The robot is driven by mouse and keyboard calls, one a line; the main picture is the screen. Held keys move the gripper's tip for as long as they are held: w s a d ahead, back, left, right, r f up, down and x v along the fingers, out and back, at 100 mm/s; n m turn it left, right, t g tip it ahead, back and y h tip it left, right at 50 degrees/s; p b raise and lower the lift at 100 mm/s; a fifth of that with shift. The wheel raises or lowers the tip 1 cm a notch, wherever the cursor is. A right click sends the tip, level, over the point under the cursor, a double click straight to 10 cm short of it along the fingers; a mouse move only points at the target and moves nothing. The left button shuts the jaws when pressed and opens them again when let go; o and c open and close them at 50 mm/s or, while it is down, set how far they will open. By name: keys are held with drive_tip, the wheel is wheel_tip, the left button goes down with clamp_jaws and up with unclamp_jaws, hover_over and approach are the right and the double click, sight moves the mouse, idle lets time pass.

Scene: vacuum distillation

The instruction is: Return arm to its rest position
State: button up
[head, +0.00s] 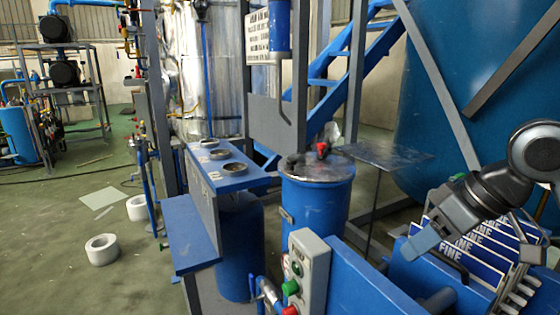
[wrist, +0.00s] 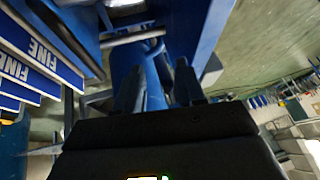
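My black arm (head: 490,195) reaches in from the right edge of the head view, bent, with its end pointing down and left. My gripper (head: 424,243) is above the blue frame, to the left of the FINE signs. In the wrist view my gripper (wrist: 160,88) shows two dark fingers standing apart. I see nothing held between them; blue metalwork lies beyond.
Blue-and-white FINE signs (head: 475,250) stand close beside my gripper; they also show in the wrist view (wrist: 35,60). A control box (head: 309,265) with buttons and a blue drum (head: 316,205) stand left. A large blue tank (head: 450,90) is behind. Open floor lies far left.

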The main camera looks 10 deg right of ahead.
drive_tip(key=w+a+r+m+t+y+p, duration=0.1)
drive_tip(key=a+r+m+t+y+p, duration=0.2)
drive_tip(key=a+m+t, duration=1.05)
drive_tip(key=s+a+f+n+g+h+p, duration=0.1)
drive_tip(key=s+f+h, duration=0.2)
drive_tip(key=s+f, duration=0.45)
drive_tip(key=s+f+n+g+h+p, duration=0.1)
drive_tip(key=s+f+n+h, duration=0.2)
drive_tip(key=s, duration=0.8)
drive_tip(key=s+d+r+n+p, duration=0.1)
drive_tip(key=s+d+n, duration=0.1)
drive_tip(key=s, duration=0.8)
drive_tip(key=s+d+r+n+h+p, duration=0.1)
drive_tip(key=s+d, duration=0.4)
drive_tip(key=s, duration=0.5)
drive_tip(key=shift+r+n+g, duration=0.2)
drive_tip(key=shift+n+g, duration=0.25)
drive_tip(key=shift+n, duration=0.4)
